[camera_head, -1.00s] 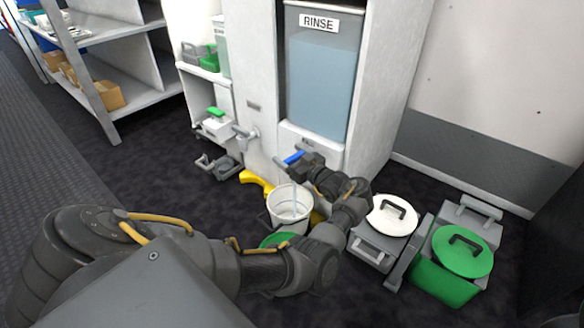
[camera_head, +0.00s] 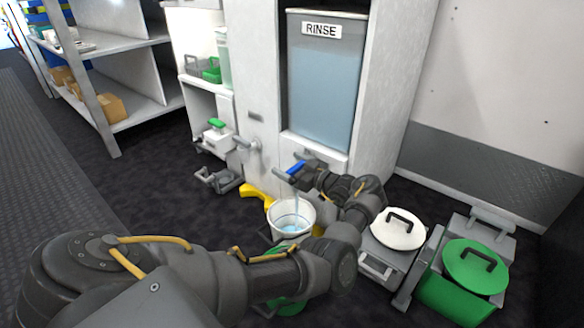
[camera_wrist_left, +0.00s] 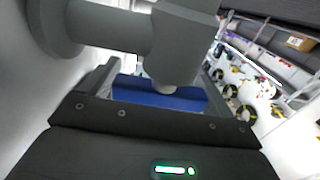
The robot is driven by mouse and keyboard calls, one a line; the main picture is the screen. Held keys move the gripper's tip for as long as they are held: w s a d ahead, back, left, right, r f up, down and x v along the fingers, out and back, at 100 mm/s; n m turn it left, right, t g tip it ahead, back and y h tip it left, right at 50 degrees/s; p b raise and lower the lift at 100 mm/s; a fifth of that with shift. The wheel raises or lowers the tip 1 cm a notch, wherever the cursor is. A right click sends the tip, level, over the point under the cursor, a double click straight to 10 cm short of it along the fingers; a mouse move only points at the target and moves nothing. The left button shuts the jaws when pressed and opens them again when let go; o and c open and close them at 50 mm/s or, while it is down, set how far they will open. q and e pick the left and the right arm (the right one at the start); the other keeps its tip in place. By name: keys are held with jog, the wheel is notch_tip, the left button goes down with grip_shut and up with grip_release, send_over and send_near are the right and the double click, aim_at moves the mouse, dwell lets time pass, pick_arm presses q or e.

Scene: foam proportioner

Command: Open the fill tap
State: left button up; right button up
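The fill tap is a grey tap (camera_head: 282,175) with a blue handle (camera_head: 296,168), below the RINSE tank (camera_head: 321,90). A thin water stream runs from it into the white bucket (camera_head: 292,217), which has water in the bottom. My left gripper (camera_head: 303,175) is at the handle. In the left wrist view, the black fingers (camera_wrist_left: 158,98) stand wide apart, with the blue handle (camera_wrist_left: 150,92) between them. The grey tap body (camera_wrist_left: 182,45) is in front of the handle. Whether the fingers touch the handle is unclear. My right gripper is not in view.
Another grey tap (camera_head: 248,143) is on the cabinet to the left. A yellow object (camera_head: 257,195) lies by the bucket. A white-lidded container (camera_head: 398,229) and a green-lidded one (camera_head: 476,267) stand at the right. Shelves (camera_head: 125,108) are at the left, with open floor before them.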

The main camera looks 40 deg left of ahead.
aim_at(299, 169)
pick_arm(q)
jog(key=shift+o, duration=1)
jog(key=shift+d, duration=0.1)
jog(key=shift+f, duration=0.1)
jog(key=d, duration=0.7)
jog(key=shift+w+d+p, duration=0.15)
jog(key=shift+d+p, duration=0.15)
jog(key=shift+p, duration=0.15)
